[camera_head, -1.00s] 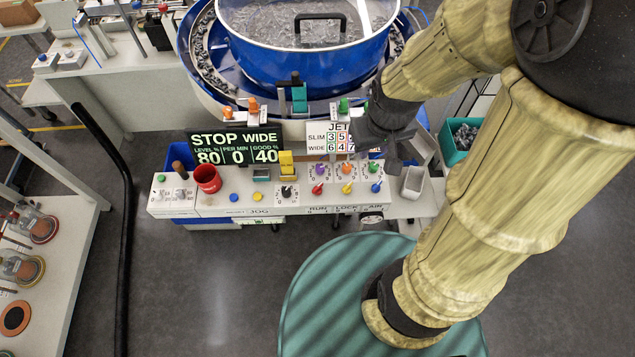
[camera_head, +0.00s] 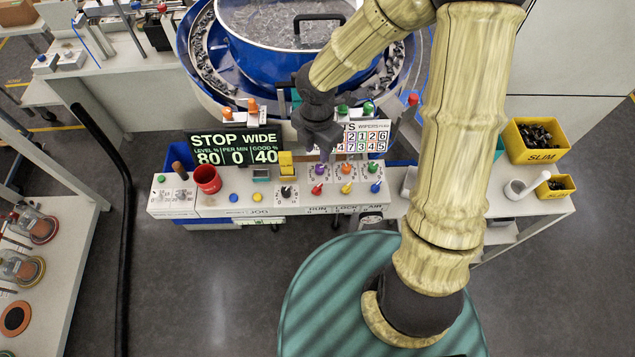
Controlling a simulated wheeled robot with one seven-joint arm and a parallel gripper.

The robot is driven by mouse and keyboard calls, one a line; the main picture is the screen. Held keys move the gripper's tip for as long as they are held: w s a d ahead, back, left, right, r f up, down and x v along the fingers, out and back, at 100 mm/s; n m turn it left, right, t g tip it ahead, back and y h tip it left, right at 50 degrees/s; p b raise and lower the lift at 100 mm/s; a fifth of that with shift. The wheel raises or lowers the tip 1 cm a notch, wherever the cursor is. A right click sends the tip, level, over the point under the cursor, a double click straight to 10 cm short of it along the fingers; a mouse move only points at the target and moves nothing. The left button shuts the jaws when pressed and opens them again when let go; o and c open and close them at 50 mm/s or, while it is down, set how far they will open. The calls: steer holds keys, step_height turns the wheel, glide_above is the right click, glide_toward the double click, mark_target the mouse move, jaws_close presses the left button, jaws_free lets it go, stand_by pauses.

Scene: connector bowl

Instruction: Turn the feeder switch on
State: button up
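The white control panel (camera_head: 215,205) stands below the blue feeder bowl (camera_head: 290,60). It carries a black rotary knob (camera_head: 287,191), a blue button (camera_head: 233,198), a yellow button (camera_head: 257,198) and a grid of coloured knobs, including a purple knob (camera_head: 320,168). A small box at its left end has a green button (camera_head: 161,180) and small controls too small to read. I cannot tell which control is the feeder switch. The display (camera_head: 236,148) reads STOP, WIDE, 80, 0, 40. My gripper (camera_head: 324,154) points down just above the purple knob; its fingers are too small and dark to judge.
Yellow SLIM bins (camera_head: 536,141) and a white scoop (camera_head: 527,186) are at the right.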

mark_target(317, 187)
step_height(317, 187, down, 18)
steer(key=b, duration=0.4)
steer(key=shift+r, duration=0.25)
jaws_close()
